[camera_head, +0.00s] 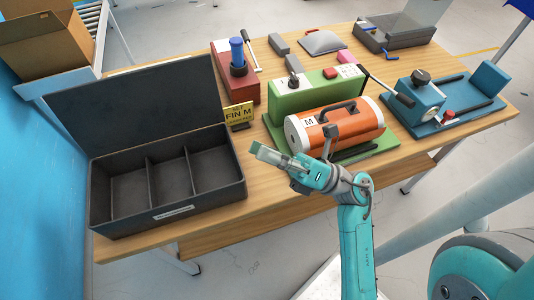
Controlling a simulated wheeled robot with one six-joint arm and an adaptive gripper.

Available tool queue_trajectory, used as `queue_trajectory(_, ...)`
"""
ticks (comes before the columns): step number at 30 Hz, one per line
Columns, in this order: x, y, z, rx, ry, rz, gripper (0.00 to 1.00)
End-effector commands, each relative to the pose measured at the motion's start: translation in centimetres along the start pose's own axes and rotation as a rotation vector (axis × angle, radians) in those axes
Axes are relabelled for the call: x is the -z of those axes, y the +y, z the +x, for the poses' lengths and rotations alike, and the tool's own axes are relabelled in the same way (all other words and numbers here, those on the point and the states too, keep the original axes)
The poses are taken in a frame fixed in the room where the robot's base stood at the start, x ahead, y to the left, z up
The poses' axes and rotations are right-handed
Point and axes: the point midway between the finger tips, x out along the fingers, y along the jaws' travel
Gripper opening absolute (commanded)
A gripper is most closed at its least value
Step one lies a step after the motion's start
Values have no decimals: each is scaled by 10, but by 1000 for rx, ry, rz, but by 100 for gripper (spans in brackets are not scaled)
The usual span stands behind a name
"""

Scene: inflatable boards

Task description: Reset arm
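My arm is teal and reaches up from the bottom of the head view. My gripper (263,151) points left, above the front part of the wooden table (215,235), between the black box and the orange cylinder. Nothing shows held in it. Its fingers are small and seen at an angle, so I cannot tell whether they are open or shut.
An open black box (168,212) with three compartments stands at left. A yellow sign (239,113), a red device (236,85), a green device (318,97) with an orange cylinder (335,125), and a blue device (425,98) crowd the table. A cardboard box (45,45) is behind left.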

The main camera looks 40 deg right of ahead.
Motion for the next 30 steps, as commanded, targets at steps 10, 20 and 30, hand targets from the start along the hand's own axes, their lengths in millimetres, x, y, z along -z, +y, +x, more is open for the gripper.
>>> queue_trajectory(10, 0, 0, 0, -1, -1, 1, 38)
queue_trajectory(20, 5, 4, 0, -12, -26, 46, 38)
queue_trajectory(30, 33, 33, -18, -73, -329, 549, 38)
